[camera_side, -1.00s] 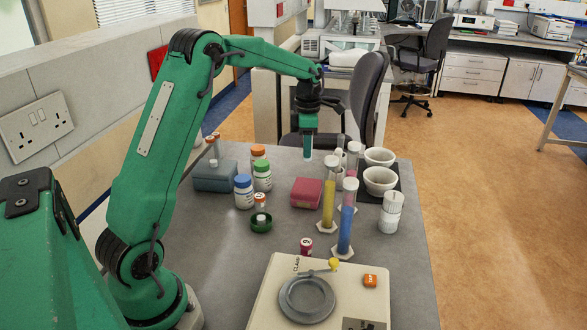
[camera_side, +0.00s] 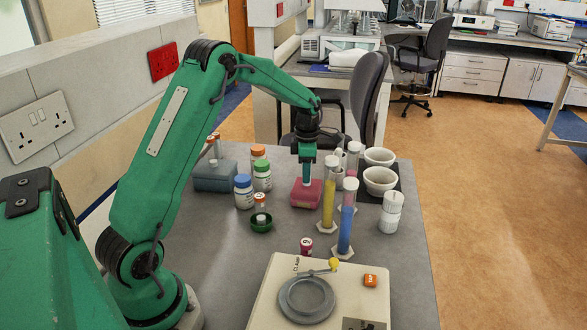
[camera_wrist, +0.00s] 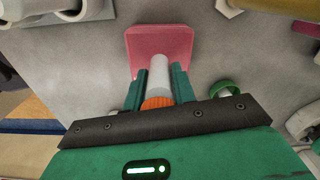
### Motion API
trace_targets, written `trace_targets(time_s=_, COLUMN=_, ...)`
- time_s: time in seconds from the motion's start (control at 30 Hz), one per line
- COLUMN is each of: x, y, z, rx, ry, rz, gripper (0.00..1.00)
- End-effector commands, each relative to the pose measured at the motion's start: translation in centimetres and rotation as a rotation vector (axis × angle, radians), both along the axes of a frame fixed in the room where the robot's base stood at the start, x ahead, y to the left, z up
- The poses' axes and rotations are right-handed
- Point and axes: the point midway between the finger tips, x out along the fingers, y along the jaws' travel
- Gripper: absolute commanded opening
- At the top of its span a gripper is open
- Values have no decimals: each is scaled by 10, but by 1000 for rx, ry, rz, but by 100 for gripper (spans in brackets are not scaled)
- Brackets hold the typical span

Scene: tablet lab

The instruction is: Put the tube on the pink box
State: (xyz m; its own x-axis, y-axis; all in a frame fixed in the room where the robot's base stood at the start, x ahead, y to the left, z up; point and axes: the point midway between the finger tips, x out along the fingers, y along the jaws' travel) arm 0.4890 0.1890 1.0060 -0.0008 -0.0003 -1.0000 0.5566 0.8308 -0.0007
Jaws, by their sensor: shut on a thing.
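My gripper (camera_side: 307,166) is shut on the tube (camera_side: 306,180) and points straight down above the pink box (camera_side: 308,198). In the wrist view the tube (camera_wrist: 159,72) is pale with an orange cap (camera_wrist: 157,103) and lies between the two green fingers of my gripper (camera_wrist: 159,85). The tube's lower end meets the pink box's top in both pictures; I cannot tell whether it touches. The pink box (camera_wrist: 160,40) is a flat, rounded block on the grey table. The cap is hidden in the side view.
Yellow (camera_side: 328,200) and blue (camera_side: 346,220) cylinders stand close right of the pink box. A blue rack (camera_side: 214,178) is farther left, white bowls (camera_side: 380,180) farther right. A balance (camera_side: 310,310) fills the front.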

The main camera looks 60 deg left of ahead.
Motion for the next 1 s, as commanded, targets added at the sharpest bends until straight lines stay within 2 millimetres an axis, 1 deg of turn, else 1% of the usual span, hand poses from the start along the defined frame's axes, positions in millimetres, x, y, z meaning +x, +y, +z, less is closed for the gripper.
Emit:
trace_targets(time_s=0.47, x=0, y=0, z=-6, rx=0, ry=0, rz=0, gripper=4)
trace_targets(time_s=0.5, x=0, y=0, z=-6, rx=0, ry=0, rz=0, gripper=30)
trace_targets(time_s=0.6, x=0, y=0, z=-6, rx=0, ry=0, rz=0, gripper=48)
trace_targets(time_s=1.0, x=0, y=0, z=-3, rx=1, ry=-2, rz=0, gripper=48)
